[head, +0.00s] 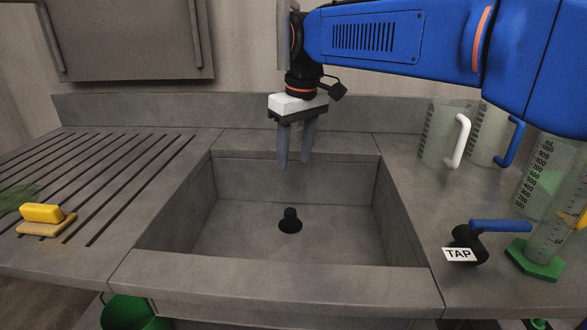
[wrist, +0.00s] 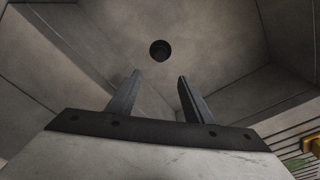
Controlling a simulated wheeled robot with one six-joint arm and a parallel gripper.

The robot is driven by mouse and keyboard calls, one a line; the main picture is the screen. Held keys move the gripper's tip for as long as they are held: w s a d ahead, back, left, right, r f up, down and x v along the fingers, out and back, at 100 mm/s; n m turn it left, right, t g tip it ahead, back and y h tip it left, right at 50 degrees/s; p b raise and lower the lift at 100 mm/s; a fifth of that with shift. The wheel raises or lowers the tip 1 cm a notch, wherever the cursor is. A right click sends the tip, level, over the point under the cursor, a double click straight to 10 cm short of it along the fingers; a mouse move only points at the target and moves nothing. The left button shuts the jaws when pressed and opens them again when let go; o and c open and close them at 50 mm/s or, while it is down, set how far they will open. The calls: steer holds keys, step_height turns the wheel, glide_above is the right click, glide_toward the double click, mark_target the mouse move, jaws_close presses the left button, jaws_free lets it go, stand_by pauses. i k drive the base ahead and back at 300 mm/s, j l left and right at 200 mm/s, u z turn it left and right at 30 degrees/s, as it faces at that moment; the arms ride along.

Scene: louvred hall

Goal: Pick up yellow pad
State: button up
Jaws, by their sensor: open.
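The yellow pad (head: 41,212) is a small bright yellow block at the far left of the head view. It rests on a flat orange-tan piece (head: 46,228) on the grooved draining board. In the wrist view a yellow-orange part (wrist: 313,145) shows at the lower right edge, cut off by the frame. My gripper (head: 294,163) hangs over the sink, pointing down, well to the right of the pad. Its two fingers are apart with nothing between them, as the wrist view also shows (wrist: 160,76).
The grey sink (head: 290,280) has a black drain piece (head: 290,221). At the right stand a blue-handled tap labelled TAP (head: 460,255), clear jugs (head: 440,135) and measuring cylinders (head: 550,175). A green translucent thing (head: 14,197) lies behind the pad. The draining board is otherwise clear.

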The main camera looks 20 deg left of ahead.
mark_target(46, 220)
steer(key=k+l, duration=0.1)
steer(key=l, duration=0.15)
steer(key=k+l+u, duration=0.1)
steer(key=l+u, duration=0.15)
steer(key=u, duration=0.25)
steer(key=j+u, duration=0.1)
steer(key=u, duration=0.35)
steer(key=i+u, duration=0.15)
steer(key=u, duration=0.25)
steer(key=i+j+u, duration=0.1)
steer(key=u, duration=0.35)
steer(key=i+u, duration=0.1)
steer(key=u, duration=0.3)
